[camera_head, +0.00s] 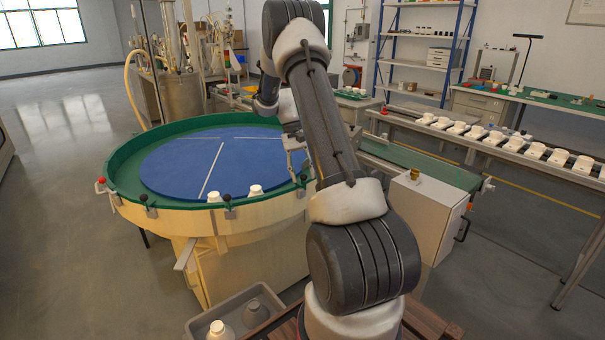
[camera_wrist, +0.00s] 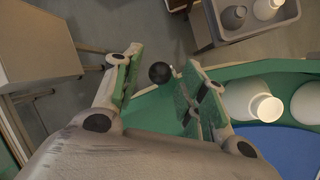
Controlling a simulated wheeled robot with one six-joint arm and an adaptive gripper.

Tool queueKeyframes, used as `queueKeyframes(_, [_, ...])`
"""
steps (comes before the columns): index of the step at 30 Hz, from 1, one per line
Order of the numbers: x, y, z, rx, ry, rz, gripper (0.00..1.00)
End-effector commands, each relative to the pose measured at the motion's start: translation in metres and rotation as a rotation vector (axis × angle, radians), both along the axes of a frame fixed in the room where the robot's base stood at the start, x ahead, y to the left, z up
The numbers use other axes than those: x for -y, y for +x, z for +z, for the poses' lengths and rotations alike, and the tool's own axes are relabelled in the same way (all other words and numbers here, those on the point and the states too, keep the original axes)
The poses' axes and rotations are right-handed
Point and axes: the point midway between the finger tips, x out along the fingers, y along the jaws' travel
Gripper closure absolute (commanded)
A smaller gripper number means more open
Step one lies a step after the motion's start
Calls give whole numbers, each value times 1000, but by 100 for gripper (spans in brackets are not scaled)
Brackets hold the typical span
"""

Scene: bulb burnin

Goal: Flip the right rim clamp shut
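The round table has a green rim (camera_head: 125,200) and a blue disc top (camera_head: 190,165). Along the rim stand small clamps with ball knobs. The right rim clamp's black knob (camera_head: 303,178) is at the rim's right side, close under my gripper (camera_head: 296,145). In the wrist view a black ball knob (camera_wrist: 159,73) lies between the two spread fingers of my gripper (camera_wrist: 162,62), with space visible around it. The fingers are open and hold nothing. The clamp's lever and base are mostly hidden, so I cannot tell its angle.
Two white bulbs (camera_head: 256,191) stand near the front rim, and show beside my right finger in the wrist view (camera_wrist: 250,103). A grey bin (camera_head: 195,326) with bulbs stands below the table. A grey cabinet (camera_head: 425,220) and conveyor are right of it.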

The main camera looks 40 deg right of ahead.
Motion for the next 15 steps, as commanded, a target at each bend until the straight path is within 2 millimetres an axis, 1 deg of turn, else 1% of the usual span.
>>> queueKeyframes(6, [0, 0, 0, -1, 1, 0, 56])
queueKeyframes(9, [0, 1, 3, -1, 1, 0, 56])
queueKeyframes(11, [0, 3, 8, 0, 0, 0, 56])
queueKeyframes(14, [1, 10, 24, 2, 0, 0, 56])
queueKeyframes(15, [1, 14, 31, 2, 0, 0, 56])
